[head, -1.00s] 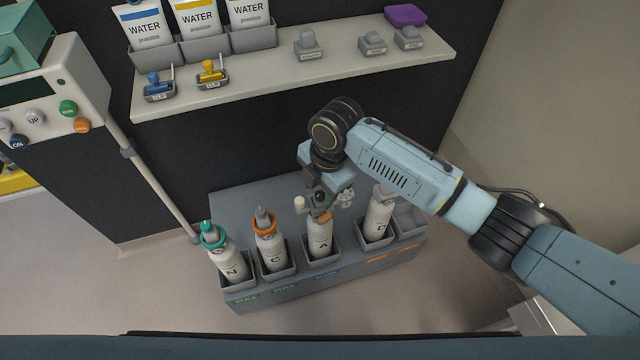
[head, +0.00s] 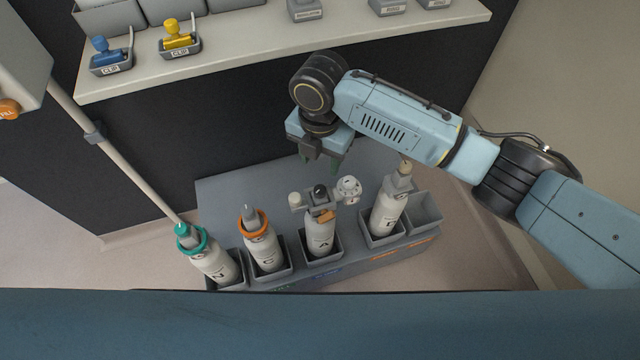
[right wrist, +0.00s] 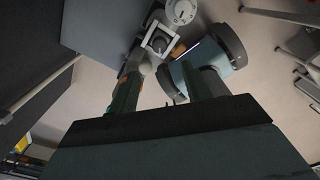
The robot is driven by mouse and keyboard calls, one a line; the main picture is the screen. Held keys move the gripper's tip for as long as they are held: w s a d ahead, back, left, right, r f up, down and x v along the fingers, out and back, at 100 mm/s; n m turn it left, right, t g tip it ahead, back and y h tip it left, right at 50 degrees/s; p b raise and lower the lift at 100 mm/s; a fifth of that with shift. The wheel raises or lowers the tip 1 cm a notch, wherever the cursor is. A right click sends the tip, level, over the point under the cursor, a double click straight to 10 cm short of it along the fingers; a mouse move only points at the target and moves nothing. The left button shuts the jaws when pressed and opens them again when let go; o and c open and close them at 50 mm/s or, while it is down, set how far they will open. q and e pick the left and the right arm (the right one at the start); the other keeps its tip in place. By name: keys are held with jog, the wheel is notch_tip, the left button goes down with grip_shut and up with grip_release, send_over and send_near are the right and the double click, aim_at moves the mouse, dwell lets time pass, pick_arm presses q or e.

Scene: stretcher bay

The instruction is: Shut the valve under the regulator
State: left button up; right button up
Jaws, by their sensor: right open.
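The regulator (head: 318,197) is a grey block with a black knob and a round white gauge (head: 349,187). It sits on top of the white bottle marked A (head: 319,240), which stands in the middle of the rack. A small orange-brown valve piece (head: 323,216) shows just under it. My right gripper (head: 325,166) is open and empty, above and behind the regulator, apart from it. In the right wrist view the regulator (right wrist: 158,42) lies beyond my open fingers (right wrist: 163,92), and an orange bit (right wrist: 178,50) shows beside it. My left gripper is out of view.
The grey rack (head: 240,198) also holds a teal-collared bottle (head: 218,262), an orange-collared bottle (head: 262,250) and another white bottle (head: 386,212) close beside bottle A. Its right-end slot (head: 425,212) is empty. A shelf (head: 250,50) with clips runs behind.

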aim_at(320, 189)
notch_tip(320, 189, down, 11)
jog(key=shift+r+b, duration=0.1)
jog(key=shift+b, duration=0.9)
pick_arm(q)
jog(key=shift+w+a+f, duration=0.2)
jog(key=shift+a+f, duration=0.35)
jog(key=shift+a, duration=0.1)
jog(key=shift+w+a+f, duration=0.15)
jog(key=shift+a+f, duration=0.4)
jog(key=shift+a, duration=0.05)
pick_arm(e)
jog(key=c, duration=1)
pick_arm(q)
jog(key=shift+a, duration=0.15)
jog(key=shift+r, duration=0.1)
